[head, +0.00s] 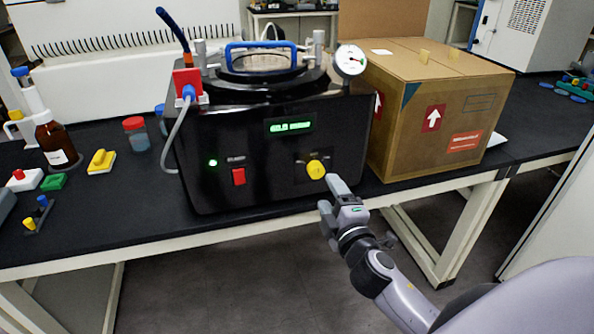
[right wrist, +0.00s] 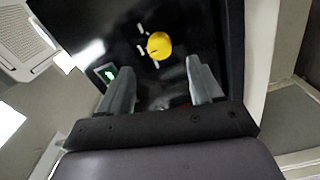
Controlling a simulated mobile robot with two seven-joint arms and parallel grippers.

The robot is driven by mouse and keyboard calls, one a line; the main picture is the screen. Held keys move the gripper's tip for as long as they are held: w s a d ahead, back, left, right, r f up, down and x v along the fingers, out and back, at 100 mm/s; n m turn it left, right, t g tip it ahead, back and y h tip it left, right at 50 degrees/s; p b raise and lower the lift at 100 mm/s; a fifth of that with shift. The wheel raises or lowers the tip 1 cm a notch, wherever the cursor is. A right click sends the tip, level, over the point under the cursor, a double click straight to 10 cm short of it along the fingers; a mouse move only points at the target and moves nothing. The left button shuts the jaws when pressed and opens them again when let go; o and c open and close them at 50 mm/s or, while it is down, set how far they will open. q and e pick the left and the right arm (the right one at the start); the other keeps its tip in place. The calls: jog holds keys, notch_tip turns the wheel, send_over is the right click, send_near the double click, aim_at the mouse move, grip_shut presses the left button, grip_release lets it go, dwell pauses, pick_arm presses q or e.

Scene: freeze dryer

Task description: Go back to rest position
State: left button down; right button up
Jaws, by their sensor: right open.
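The black freeze dryer (head: 262,160) stands on the dark bench. Its front has a yellow knob (head: 316,169), a red switch (head: 238,177), a green light and a lit green display (head: 289,126). My right gripper (head: 332,192) is in front of the machine's lower right front, just below and right of the yellow knob. In the right wrist view the gripper (right wrist: 158,78) is open with nothing between its fingers. The yellow knob (right wrist: 159,45) shows beyond the fingertips, apart from them. My left gripper is not in view.
A cardboard box (head: 440,115) stands right of the machine. A brown bottle (head: 55,142), a red-capped jar (head: 136,134) and small coloured items stand on the bench (head: 130,215) to the left. A pressure gauge (head: 350,61) sits on the machine's top right. Floor shows below the bench's front edge.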

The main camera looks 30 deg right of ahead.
jog(key=s+a+f+m+g+y+p, duration=0.1)
jog(key=s+a+f+m+g+y, duration=0.2)
jog(key=s+f, duration=0.6)
jog(key=s+a+f+m+g+y, duration=0.3)
jog(key=s+a+f+m+g, duration=0.1)
jog(key=s+a+f+m, duration=0.3)
jog(key=s+a+f, duration=0.2)
jog(key=s+f, duration=0.1)
jog(key=shift+a+f+m+y+p, duration=0.15)
jog(key=shift+a+m+y+p, duration=0.1)
jog(key=shift+m+y+p, duration=0.1)
dwell(0.7)
